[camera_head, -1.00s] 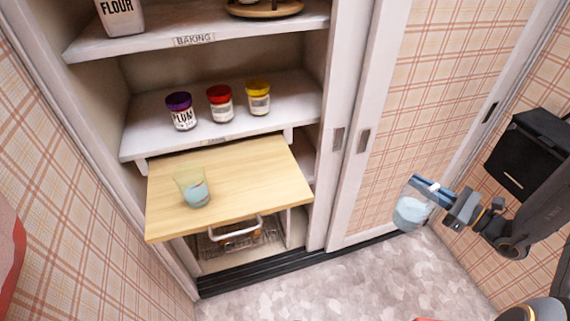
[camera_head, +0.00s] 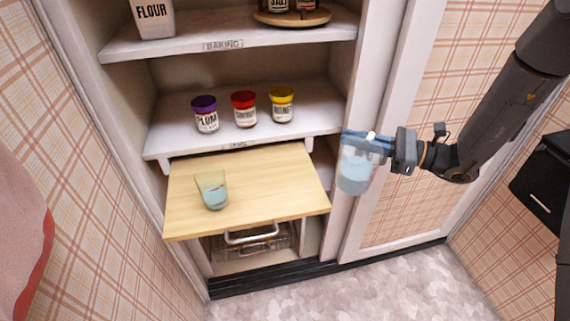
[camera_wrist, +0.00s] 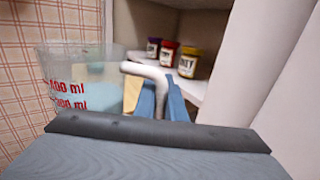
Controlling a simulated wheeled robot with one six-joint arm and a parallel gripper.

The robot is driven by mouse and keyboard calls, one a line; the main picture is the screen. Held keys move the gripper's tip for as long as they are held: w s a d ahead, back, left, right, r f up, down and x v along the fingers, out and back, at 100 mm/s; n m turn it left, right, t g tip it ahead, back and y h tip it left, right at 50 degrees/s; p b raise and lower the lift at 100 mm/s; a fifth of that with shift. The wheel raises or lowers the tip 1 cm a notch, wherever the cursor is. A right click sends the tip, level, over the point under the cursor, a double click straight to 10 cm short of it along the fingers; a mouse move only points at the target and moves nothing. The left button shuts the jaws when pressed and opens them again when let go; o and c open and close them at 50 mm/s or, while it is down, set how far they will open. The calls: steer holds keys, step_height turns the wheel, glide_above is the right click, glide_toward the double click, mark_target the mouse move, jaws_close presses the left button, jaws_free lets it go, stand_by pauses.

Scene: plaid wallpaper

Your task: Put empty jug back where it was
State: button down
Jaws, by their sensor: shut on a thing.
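My gripper (camera_head: 372,145) is shut on the handle of a clear measuring jug (camera_head: 355,172). The jug hangs upright in the air to the right of the pull-out wooden board (camera_head: 285,185), in front of the cupboard's right frame. Its lower part looks pale blue. In the wrist view the jug (camera_wrist: 75,88) shows red ml marks, and its white handle (camera_wrist: 150,72) lies between my blue fingers. A clear tumbler (camera_head: 212,188) with a bluish lower part stands on the board, apart from the jug.
Purple-lidded (camera_head: 206,115), red-lidded (camera_head: 244,110) and yellow-lidded (camera_head: 282,106) jars stand on the shelf above the board. A flour container (camera_head: 153,18) is on the top shelf. A wire drawer (camera_head: 250,240) is below. The board is bare right of the tumbler.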

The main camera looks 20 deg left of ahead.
steer(key=a+p, duration=0.1)
steer(key=a, duration=0.4)
steer(key=a+f+p, duration=0.1)
steer(key=a+p, duration=0.1)
steer(key=a, duration=0.4)
steer(key=a+p, duration=0.1)
steer(key=a, duration=0.5)
steer(key=shift+w+a+f+p, duration=0.25)
steer(key=shift+w+f+p, duration=0.05)
steer(key=shift+f, duration=0.9)
steer(key=shift+f, duration=0.2)
steer(key=c, duration=1.8)
jaws_free()
